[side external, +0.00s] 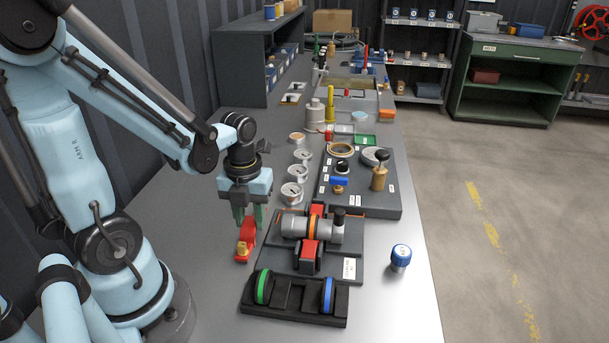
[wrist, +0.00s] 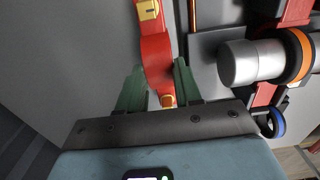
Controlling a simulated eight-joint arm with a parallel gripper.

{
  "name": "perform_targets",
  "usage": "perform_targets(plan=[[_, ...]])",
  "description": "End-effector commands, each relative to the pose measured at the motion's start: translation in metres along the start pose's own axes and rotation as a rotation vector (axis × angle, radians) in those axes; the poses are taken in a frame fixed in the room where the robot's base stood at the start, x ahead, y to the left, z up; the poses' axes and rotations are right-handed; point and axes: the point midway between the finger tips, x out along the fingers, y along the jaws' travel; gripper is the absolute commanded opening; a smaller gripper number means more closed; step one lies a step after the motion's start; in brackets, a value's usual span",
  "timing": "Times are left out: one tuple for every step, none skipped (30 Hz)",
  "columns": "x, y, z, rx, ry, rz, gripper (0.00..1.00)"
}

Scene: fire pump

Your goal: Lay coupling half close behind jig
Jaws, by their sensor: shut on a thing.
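My gripper (side external: 242,216) points down with green fingers. In the wrist view its fingers (wrist: 158,92) are shut on a red tool-like piece (side external: 246,240) with a yellow tag; this piece also shows in the wrist view (wrist: 155,55). It is at or just above the table, left of the jig. The jig is a grey plate (side external: 280,262) with a red clamp (side external: 309,256). A silver cylinder (side external: 294,226) with an orange band, apparently a coupling, lies across it; in the wrist view it is at right (wrist: 242,64). I cannot tell which piece is the coupling half.
A black rack (side external: 293,301) with a green ring (side external: 263,286) and a blue ring (side external: 328,294) stands in front of the jig. A dark panel (side external: 367,206) and several gauges (side external: 293,191) lie behind. A blue-topped part (side external: 400,257) stands at right. The table's left side is clear.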

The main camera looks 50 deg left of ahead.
Motion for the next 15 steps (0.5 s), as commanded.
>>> perform_targets(plan=[[0.003,-0.0002,0.0003,0.0,0.0,0.0,0.0],[0.0043,-0.0001,0.0,0.0,0.0,0.0,0.0],[0.0054,-0.0001,0.0,0.0,0.0,0.0,0.0],[0.006,-0.0001,0.0,0.0,0.0,0.0,0.0],[0.0063,-0.0001,-0.0001,0.0,0.0,0.0,0.0],[0.0065,-0.0001,-0.0002,0.0,0.0,0.0,0.0],[0.0065,0.0,-0.0002,0.0,0.0,0.0,0.0],[0.0064,0.0,-0.0002,0.0,0.0,0.0,0.0],[0.0064,0.0,-0.0003,0.0,0.0,0.0,0.0],[0.0063,0.0,-0.0003,0.0,0.0,0.0,0.0],[0.0063,0.0,-0.0003,0.0,0.0,0.0,0.0],[0.0065,0.0,-0.0003,0.0,0.0,0.0,0.0],[0.0069,0.0,-0.0003,0.0,0.0,0.0,0.0],[0.0076,0.0,-0.0002,0.0,0.0,0.0,0.0],[0.0088,0.0,-0.0002,0.0,0.0,0.0,0.0]])
